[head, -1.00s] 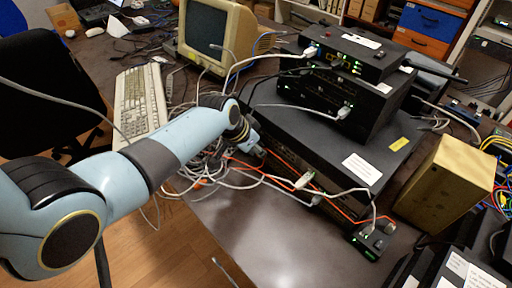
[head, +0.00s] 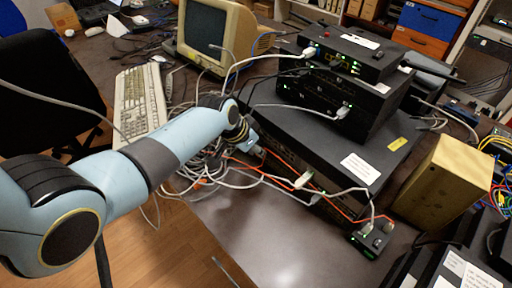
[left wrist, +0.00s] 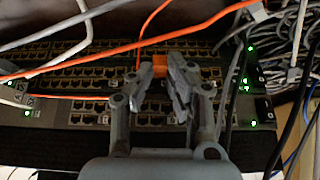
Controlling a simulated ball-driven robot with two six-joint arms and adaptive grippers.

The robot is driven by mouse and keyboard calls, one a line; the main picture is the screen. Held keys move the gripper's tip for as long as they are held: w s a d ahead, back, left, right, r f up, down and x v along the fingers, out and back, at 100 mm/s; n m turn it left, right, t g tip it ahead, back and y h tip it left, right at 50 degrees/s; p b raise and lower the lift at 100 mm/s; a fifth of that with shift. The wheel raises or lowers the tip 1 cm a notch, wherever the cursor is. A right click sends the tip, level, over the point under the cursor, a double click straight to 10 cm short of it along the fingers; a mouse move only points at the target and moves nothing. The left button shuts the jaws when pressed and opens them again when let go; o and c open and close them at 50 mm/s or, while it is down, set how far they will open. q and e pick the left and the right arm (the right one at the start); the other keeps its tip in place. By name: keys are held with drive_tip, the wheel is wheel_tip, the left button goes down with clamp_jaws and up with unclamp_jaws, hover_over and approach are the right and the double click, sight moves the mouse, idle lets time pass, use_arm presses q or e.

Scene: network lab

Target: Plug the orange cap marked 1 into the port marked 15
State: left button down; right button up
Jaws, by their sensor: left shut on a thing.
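My left gripper (left wrist: 158,78) is shut on a small orange cap (left wrist: 160,62) in the left wrist view. The cap sits between the fingertips, in front of the port rows of a dark switch (left wrist: 60,138). I cannot tell whether the cap touches a port. The marks on cap and ports are too small to read, so I cannot pick out port 15. In the head view my left gripper (head: 249,141) is at the port side of the large black switch (head: 325,132), among cables; the cap is not discernible there. My right gripper is not in view.
Orange cables (left wrist: 95,53) and grey cables cross above the ports in the left wrist view. A cable bundle (head: 205,168) lies by the gripper in the head view. Smaller devices (head: 340,95) are stacked on the switch. The front table area (head: 270,235) is mostly clear.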

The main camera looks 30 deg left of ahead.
use_arm(q)
drive_tip(key=shift+a+r+p, duration=0.1)
drive_tip(key=shift+r+p, duration=0.2)
drive_tip(key=shift+p, duration=0.05)
drive_tip(key=shift+s+a+f, duration=0.1)
drive_tip(key=shift+s, duration=0.1)
drive_tip(key=shift+s+a, duration=0.15)
drive_tip(key=shift+s, duration=0.35)
drive_tip(key=shift+f, duration=0.1)
drive_tip(key=shift+s+f, duration=0.1)
drive_tip(key=shift+f, duration=0.05)
drive_tip(key=shift+w+d, duration=0.2)
drive_tip(key=shift+w, duration=0.3)
drive_tip(key=shift+w+d, duration=0.15)
drive_tip(key=shift+w, duration=0.35)
idle(1.9)
drive_tip(key=c, duration=1.4)
unclamp_jaws()
drive_tip(key=shift+o, duration=1)
drive_tip(key=shift+w+r, duration=0.15)
drive_tip(key=shift+r, duration=0.1)
